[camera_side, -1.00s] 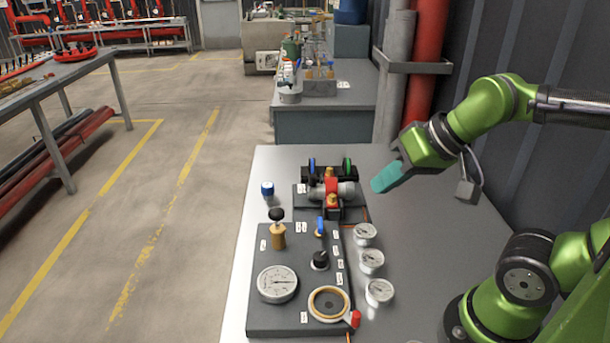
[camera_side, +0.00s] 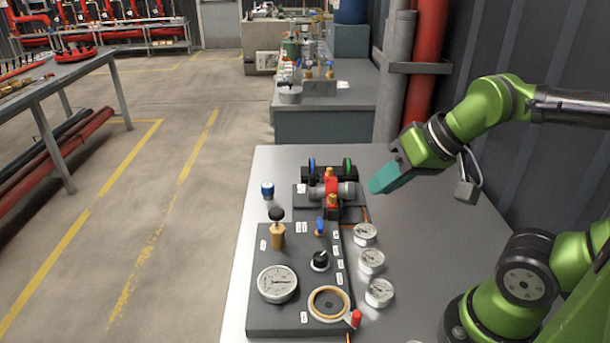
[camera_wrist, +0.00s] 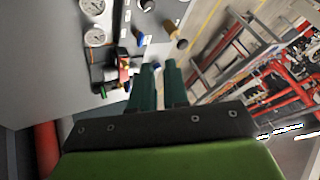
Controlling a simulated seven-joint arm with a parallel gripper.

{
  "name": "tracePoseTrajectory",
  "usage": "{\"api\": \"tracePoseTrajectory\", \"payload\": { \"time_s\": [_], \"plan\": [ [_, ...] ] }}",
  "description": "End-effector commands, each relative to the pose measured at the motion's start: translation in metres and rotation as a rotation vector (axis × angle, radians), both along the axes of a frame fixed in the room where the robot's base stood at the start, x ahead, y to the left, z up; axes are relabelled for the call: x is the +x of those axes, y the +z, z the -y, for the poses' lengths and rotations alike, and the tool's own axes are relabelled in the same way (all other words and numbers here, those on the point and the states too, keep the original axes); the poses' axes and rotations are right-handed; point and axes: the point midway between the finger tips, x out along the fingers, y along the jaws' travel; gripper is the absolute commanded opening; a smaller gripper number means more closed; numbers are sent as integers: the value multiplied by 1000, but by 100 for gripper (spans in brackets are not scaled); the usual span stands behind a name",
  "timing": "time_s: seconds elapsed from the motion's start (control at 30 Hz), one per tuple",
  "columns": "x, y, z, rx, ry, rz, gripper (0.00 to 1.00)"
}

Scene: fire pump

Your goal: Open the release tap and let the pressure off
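A grey panel (camera_side: 262,318) lies on the table. A small blue-handled tap (camera_side: 319,227) stands on its upper part, and a red-tipped lever (camera_side: 355,319) sits at its lower right corner. I cannot tell which is the release tap. Behind the panel is a valve block with a red body (camera_side: 331,186) and blue and green handwheels. My gripper (camera_side: 372,187), with teal fingers, hangs in the air right of the valve block, apart from everything. In the wrist view its two fingers (camera_wrist: 159,65) show a narrow gap with nothing held.
On the panel are a large gauge (camera_side: 277,284), a black knob (camera_side: 320,261), a brass ring (camera_side: 329,304) and a black-topped plunger (camera_side: 277,232). Several small gauges (camera_side: 371,262) line its right side. A blue-capped part (camera_side: 267,189) stands at left.

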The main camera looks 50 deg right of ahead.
Motion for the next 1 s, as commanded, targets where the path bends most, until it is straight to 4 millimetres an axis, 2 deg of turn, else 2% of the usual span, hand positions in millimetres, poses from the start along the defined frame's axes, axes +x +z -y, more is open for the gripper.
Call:
{"api": "tracePoseTrajectory", "payload": {
  "time_s": [0.03,0.13,0.17,0.5,0.7,0.8,0.87,1.0],
  "plan": [
    [1,-6,0,0,1,-24,23],
    [14,-11,0,-7,5,-76,38],
    [21,-11,1,-11,6,-97,39],
    [115,-27,13,-41,-127,-451,39],
    [157,-35,22,-58,-288,-605,39],
    [165,-26,25,-54,-362,-626,39],
    [163,-20,26,-50,-395,-633,39],
    [160,-30,26,-42,-419,-652,39]
  ]
}}
